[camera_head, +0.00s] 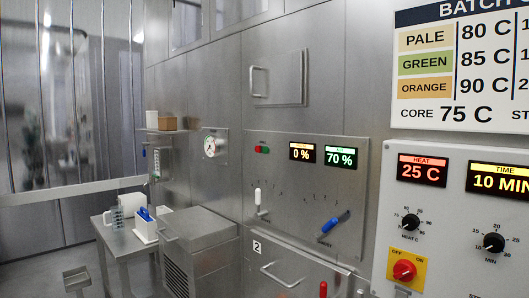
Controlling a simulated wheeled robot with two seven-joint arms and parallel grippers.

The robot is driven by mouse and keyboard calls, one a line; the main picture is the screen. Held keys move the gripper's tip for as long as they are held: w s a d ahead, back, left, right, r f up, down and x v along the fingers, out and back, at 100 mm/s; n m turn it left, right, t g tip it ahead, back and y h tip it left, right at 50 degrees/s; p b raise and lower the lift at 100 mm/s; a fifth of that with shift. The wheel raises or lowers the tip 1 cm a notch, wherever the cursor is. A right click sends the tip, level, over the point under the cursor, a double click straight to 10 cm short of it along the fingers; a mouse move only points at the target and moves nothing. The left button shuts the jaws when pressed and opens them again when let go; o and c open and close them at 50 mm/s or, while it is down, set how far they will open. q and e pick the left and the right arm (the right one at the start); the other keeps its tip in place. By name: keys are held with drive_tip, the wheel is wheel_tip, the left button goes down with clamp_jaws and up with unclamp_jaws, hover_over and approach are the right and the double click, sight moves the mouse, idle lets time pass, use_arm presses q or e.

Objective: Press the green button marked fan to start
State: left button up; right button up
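A small green button (266,150) sits beside a small red one (258,149) at the upper left of a steel control panel (300,215) on the metal wall. The lettering above the buttons is too small to read. To their right, the panel has a display reading 0 % (302,152) and one reading 70 % (341,157). Neither of my grippers is in view, and nothing covers the buttons.
Below are a white-handled lever (258,199) and a blue-handled lever (335,223). At right, a white panel (457,230) has 25 C and 10 MIN displays, dials and a red knob (404,270). A steel cabinet (197,229) and side table (118,237) stand at left.

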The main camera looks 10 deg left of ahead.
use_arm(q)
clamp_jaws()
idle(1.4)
